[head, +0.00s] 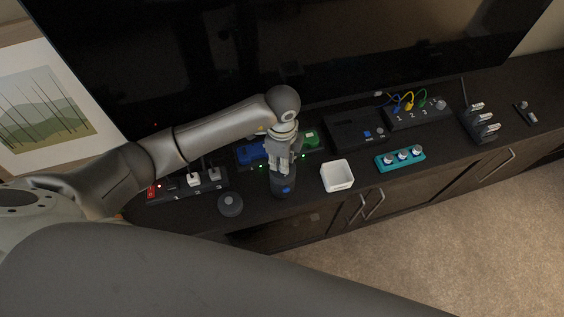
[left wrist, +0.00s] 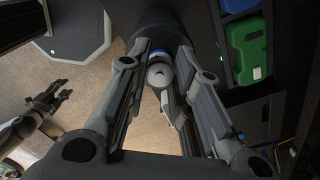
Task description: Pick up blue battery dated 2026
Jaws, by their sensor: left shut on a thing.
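My left gripper (head: 281,170) reaches down over a dark upright cylinder (head: 284,190) near the cabinet's front edge. In the left wrist view, its fingers (left wrist: 166,62) are closed on a small round piece with a white end and blue rim (left wrist: 158,73). It looks like the end of a blue battery; no date is legible, and the fingers hide much of it. A larger blue block (head: 251,152) and a green block (head: 309,138) sit in a dark dock behind the gripper. My right gripper (left wrist: 62,90) hangs open and empty at the left of the left wrist view.
A white square bowl (head: 337,176) and a teal panel with knobs (head: 400,159) stand right of the gripper. A power strip (head: 211,182) and a dark round knob (head: 230,204) lie left. A dark box (head: 354,132) stands behind. A large screen (head: 250,50) bounds the back.

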